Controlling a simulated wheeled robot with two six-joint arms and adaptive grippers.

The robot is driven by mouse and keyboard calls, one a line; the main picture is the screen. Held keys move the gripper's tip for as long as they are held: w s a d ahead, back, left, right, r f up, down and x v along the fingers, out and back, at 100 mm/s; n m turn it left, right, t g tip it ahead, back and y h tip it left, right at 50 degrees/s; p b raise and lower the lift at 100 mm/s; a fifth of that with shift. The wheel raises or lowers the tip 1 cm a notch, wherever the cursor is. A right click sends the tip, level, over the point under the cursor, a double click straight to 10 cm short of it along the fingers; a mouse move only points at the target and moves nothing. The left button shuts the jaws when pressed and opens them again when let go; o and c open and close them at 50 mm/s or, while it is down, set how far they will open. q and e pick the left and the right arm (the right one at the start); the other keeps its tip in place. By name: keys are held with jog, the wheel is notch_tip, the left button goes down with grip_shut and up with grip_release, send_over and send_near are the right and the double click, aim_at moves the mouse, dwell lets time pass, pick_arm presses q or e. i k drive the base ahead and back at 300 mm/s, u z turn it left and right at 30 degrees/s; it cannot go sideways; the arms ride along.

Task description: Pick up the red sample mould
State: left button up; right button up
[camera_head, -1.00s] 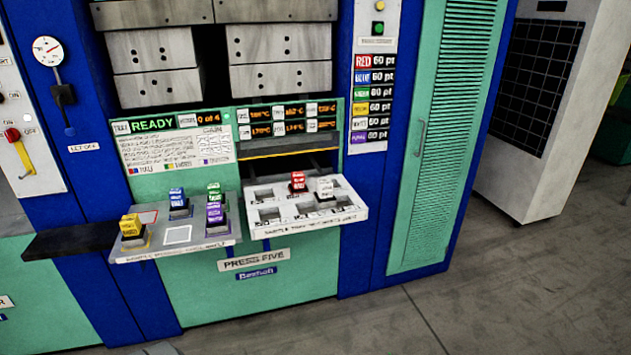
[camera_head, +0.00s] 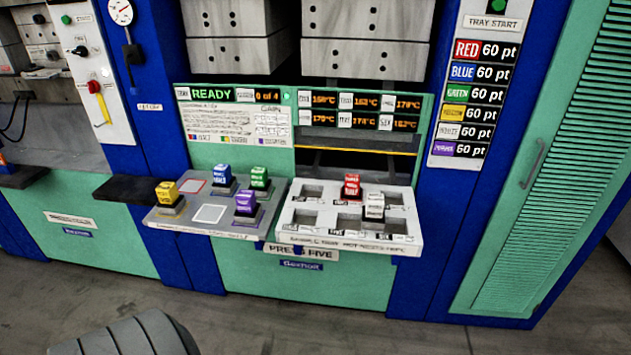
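The red sample mould (camera_head: 352,186) stands upright on the white slotted sample tray (camera_head: 300,225) of the press, toward the tray's back middle. A white mould (camera_head: 374,206) stands just in front of it and to its right, very close. Whether the two touch is hard to tell. The other slots of the tray look empty. Neither of my grippers shows in this view. A grey ribbed part, probably mine, shows at the bottom left, well away from the mould.
A grey shelf (camera_head: 165,217) left of the tray holds yellow (camera_head: 168,193), blue (camera_head: 222,178), green (camera_head: 259,179) and purple (camera_head: 245,202) moulds. Its red-outlined and white-outlined squares are empty. A dark ledge (camera_head: 135,189) juts out further left. The floor in front is clear.

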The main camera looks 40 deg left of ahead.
aim_at(352, 191)
jog(key=u, duration=0.85)
jog(key=i, duration=0.7)
jog(key=u, duration=0.8)
